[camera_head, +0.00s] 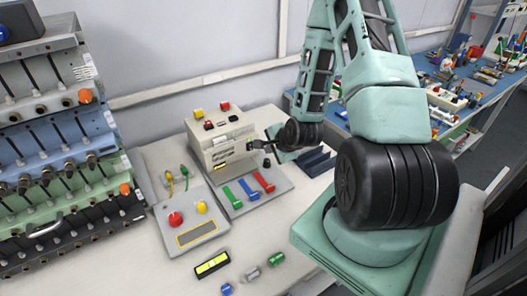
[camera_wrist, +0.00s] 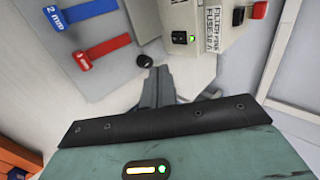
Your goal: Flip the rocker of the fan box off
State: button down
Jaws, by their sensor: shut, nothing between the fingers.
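The fan box (camera_head: 222,142) is a beige box standing on the table against the wall, with red and yellow buttons on top. In the wrist view the box (camera_wrist: 212,14) shows at the top right, with a label reading filter fans and fuse 10 A. Its black rocker (camera_wrist: 179,37) sits on that face beside a lit green lamp (camera_wrist: 192,39). My gripper (camera_head: 256,145) is at the right side of the box; whether it touches cannot be told. In the wrist view my gripper (camera_wrist: 160,72) is shut and empty, apart from the rocker in the picture.
A tiered rack (camera_head: 60,150) stands at far left. Small parts (camera_head: 252,274) lie at the table's front.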

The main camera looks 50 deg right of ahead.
aim_at(250, 147)
jog(key=shift+b+x, duration=0.95)
jog(key=shift+b, duration=1.75)
jog(key=b, duration=0.4)
jog(key=shift+f, duration=0.35)
jog(key=x, duration=0.7)
jog(key=shift+w+r, duration=0.1)
jog(key=shift+w+d+f+p, duration=0.1)
jog(key=shift+w+d+p, duration=0.1)
jog(key=shift+w, duration=0.45)
jog(key=shift+w+d+f+p, duration=0.15)
jog(key=shift+w+d+p, duration=0.1)
jog(key=shift+w, duration=0.45)
jog(key=shift+w+d+f+p, duration=0.1)
jog(key=shift+w+d+p, duration=0.1)
jog(key=shift+w, duration=0.45)
jog(key=shift+w+f+b, duration=0.1)
jog(key=shift+f+b, duration=0.3)
jog(key=shift+b, duration=0.45)
jog(key=shift+w+r+p, duration=0.1)
jog(key=shift+r+p, duration=0.95)
jog(key=shift+r, duration=0.15)
